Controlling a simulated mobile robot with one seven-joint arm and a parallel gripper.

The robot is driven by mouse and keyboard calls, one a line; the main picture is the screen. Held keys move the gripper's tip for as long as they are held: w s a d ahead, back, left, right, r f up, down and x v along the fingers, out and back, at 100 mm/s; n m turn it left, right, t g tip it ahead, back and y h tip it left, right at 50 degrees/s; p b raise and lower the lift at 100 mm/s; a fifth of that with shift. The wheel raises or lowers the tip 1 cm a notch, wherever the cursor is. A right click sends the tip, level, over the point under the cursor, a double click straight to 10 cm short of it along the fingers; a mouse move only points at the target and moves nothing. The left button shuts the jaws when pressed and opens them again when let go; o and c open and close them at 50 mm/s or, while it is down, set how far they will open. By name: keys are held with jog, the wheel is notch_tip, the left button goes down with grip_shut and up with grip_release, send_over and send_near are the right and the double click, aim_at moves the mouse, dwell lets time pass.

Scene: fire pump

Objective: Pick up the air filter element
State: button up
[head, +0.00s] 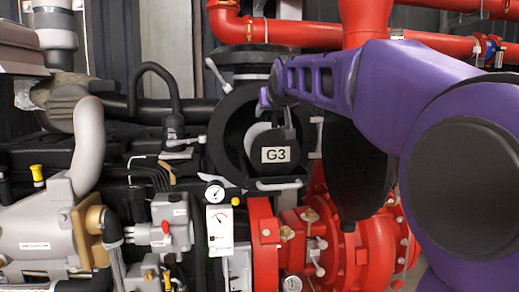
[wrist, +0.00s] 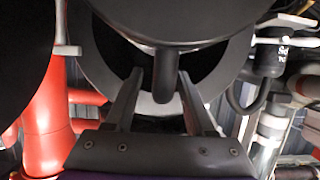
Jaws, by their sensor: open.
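A pale, rounded piece that looks like the air filter element (head: 256,134) sits inside a round black housing (head: 224,135) in the middle of the head view. A black part with a white G3 label covers much of it. My gripper (head: 276,116) is in front of the housing's opening, at the end of my purple arm. In the wrist view my gripper (wrist: 160,92) has its two fingers apart, with a dark rounded post (wrist: 165,75) showing between them. A pale surface shows beyond the fingers. Whether the fingers touch anything cannot be told.
Red pipes (head: 290,33) run above and behind. A red pump body (head: 378,250) stands below right. Engine parts, hoses and a pale bent pipe (head: 89,140) crowd the left. A round gauge (head: 215,192) sits below the housing. Little free room shows around the opening.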

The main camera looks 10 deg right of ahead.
jog(key=shift+s, duration=0.1)
jog(key=shift+c, duration=0.3)
grip_shut()
dwell(0.9)
